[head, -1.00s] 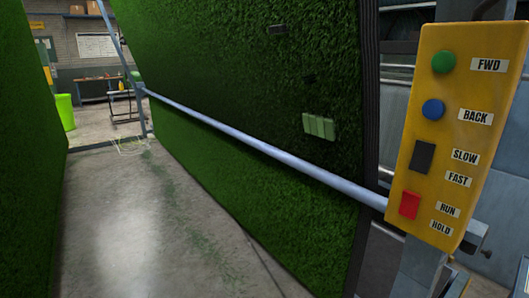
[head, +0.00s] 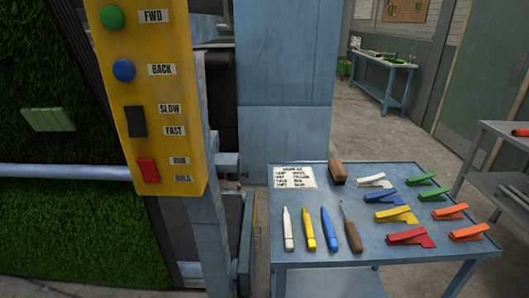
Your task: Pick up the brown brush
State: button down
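The brown brush (head: 338,173) appears to be the brown block-shaped item at the back edge of the blue-grey table (head: 380,257), right beside a printed card (head: 294,177). Its underside and any bristles are hard to make out. A thin tool with a brown handle (head: 353,236) lies nearer the front, beside the markers. My gripper is not in view.
White, yellow and blue markers (head: 331,231) and several coloured clips (head: 407,236) lie on the table. A yellow control box (head: 153,95) on a post stands left of it, before green turf (head: 45,215). A grey shelf (head: 503,182) stands at right. Floor shows behind the table.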

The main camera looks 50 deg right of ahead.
aim_at(339, 174)
jog(key=z, duration=1.25)
